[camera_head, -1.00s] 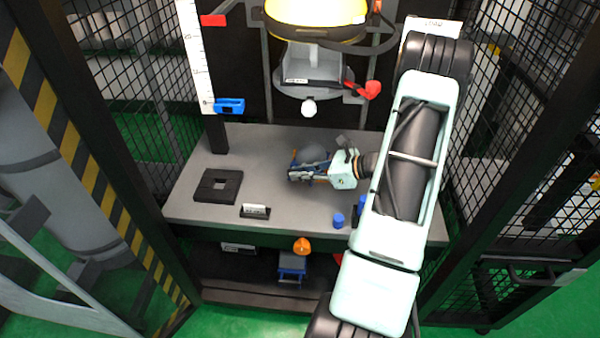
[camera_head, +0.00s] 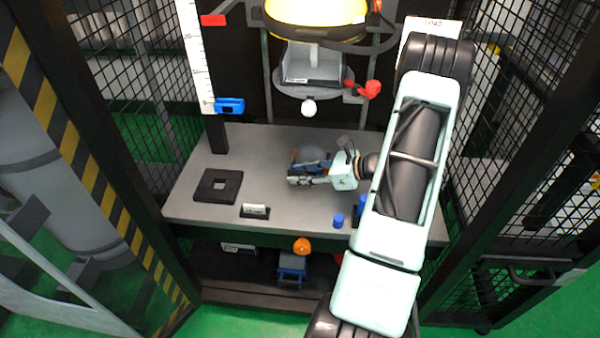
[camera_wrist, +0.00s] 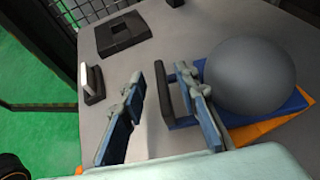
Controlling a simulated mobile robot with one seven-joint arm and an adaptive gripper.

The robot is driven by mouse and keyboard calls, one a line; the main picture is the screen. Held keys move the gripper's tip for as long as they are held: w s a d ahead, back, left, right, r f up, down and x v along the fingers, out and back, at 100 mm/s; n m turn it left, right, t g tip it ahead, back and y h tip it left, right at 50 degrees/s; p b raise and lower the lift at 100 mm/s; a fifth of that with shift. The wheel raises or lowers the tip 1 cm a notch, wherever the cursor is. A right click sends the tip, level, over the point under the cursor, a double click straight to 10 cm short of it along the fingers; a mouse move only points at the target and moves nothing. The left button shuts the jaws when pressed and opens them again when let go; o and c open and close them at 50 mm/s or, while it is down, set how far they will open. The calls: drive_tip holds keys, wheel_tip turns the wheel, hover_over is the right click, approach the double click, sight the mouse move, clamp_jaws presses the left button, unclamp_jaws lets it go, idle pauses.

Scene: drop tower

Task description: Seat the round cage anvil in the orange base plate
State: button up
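The round cage anvil, a grey dome on a blue square plate with a black handle, shows in the wrist view (camera_wrist: 250,75) at the right. It also shows in the head view (camera_head: 313,155), partly covered by my gripper. The orange base plate (camera_wrist: 255,132) shows under the blue plate as an edge and corner; the two look turned against each other. I cannot tell whether the anvil sits fully in it. My gripper (camera_wrist: 163,118) is open, its fingers well apart. The black handle lies between the fingertips, close to the right finger. No firm grip on it shows.
A black square block with a square hole (camera_head: 218,186) lies at the table's left. A small label stand (camera_head: 255,211) is at the front edge. A blue cylinder (camera_head: 338,221) stands front right. The drop head (camera_head: 312,75) hangs above the back. The grey table between block and anvil is clear.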

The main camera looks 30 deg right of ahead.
drive_tip(key=v, duration=1.2)
drive_tip(key=shift+w, duration=0.1)
